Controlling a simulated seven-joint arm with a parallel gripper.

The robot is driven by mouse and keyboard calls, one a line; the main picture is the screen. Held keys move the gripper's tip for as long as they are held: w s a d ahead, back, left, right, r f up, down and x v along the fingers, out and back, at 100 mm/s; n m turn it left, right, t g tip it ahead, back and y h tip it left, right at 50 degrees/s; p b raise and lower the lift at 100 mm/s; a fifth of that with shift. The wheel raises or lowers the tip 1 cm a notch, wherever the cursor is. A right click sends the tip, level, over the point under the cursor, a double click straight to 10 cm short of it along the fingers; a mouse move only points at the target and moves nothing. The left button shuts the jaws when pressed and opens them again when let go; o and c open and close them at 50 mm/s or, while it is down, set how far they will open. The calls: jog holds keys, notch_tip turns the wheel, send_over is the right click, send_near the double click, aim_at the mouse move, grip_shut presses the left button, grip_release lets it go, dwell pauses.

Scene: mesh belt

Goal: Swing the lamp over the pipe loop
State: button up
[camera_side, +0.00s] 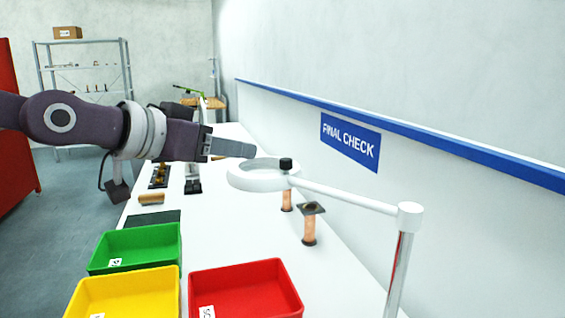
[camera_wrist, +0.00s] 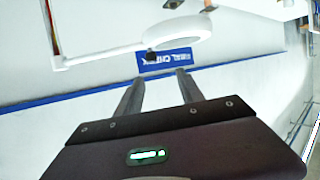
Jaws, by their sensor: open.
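The lamp is a white ring head (camera_side: 240,181) with a black knob (camera_side: 286,164), on a white arm from a metal post at the right. In the wrist view the lamp head (camera_wrist: 182,38) and knob (camera_wrist: 152,57) appear beyond my fingers. My gripper (camera_side: 250,150) is just above and left of the knob in the side view, near the ring's far rim. Its fingers (camera_wrist: 158,76) are apart with nothing between them. Two upright copper pipe pieces (camera_side: 309,229) (camera_side: 286,200) stand below the lamp head; the nearer has a dark square top. I cannot tell whether they form the pipe loop.
Green (camera_side: 140,231), yellow (camera_side: 150,273) and red (camera_side: 245,259) bins stand at the bench's near end. A brown cylinder (camera_side: 151,198) and a dark mat (camera_side: 153,218) lie at the left. The wall with a blue rail (camera_side: 430,142) bounds the right side.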

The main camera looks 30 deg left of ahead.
aim_at(282, 164)
jog(key=w+d+f+t, duration=0.2)
jog(key=w+f, duration=0.1)
jog(key=w+d+f+t, duration=0.1)
jog(key=w+f, duration=0.1)
jog(key=shift+t, duration=0.4)
jog(key=shift+w+d+f+h, duration=0.1)
jog(key=shift+f+h, duration=0.15)
jog(key=shift+h, duration=0.05)
jog(key=w, duration=0.4)
jog(key=w+d, duration=0.1)
jog(key=w, duration=0.1)
jog(key=shift+w, duration=0.3)
jog(key=shift+r, duration=0.1)
grip_shut()
jog(key=shift+d, duration=0.1)
